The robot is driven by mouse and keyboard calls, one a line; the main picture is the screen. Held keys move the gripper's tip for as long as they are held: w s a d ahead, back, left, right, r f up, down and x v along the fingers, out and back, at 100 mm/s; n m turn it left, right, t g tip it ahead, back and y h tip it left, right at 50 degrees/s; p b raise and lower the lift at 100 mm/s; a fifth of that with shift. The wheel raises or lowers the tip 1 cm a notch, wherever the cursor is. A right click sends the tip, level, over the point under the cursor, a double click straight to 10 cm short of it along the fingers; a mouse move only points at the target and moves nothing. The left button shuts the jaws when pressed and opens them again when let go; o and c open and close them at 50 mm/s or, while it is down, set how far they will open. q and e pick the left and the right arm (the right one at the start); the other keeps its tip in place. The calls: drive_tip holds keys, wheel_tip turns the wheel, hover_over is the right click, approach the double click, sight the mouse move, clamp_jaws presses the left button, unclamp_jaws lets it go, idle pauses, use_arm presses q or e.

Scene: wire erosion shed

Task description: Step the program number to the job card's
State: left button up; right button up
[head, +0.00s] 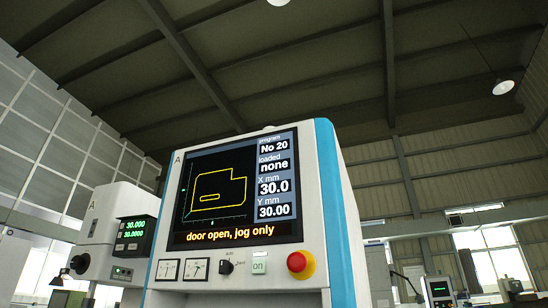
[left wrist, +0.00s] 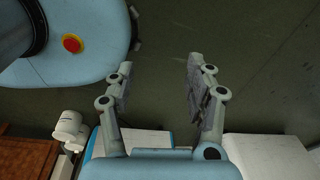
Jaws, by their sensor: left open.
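The machine's control cabinet (head: 341,220) stands in the middle of the head view, white with blue edges and marked A. Its screen (head: 215,215) shows program No 20, loaded none, X 30.0 and Y 30.00. A yellow outline is drawn there, with the orange line "door open, jog only" below. No job card shows. My left gripper (left wrist: 159,72) is open and empty over dark floor in the left wrist view. My right gripper is out of view.
A white machine head (head: 104,222) with green readouts of 30.000 and 30.0000 stands left of the cabinet. Another small lit screen (head: 440,289) is far right. In the left wrist view a brown surface (left wrist: 25,160) is at lower left and a pale box (left wrist: 265,148) at lower right.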

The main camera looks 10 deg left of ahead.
use_arm(q)
drive_tip(key=shift+c, duration=0.4)
clamp_jaws()
idle(1.1)
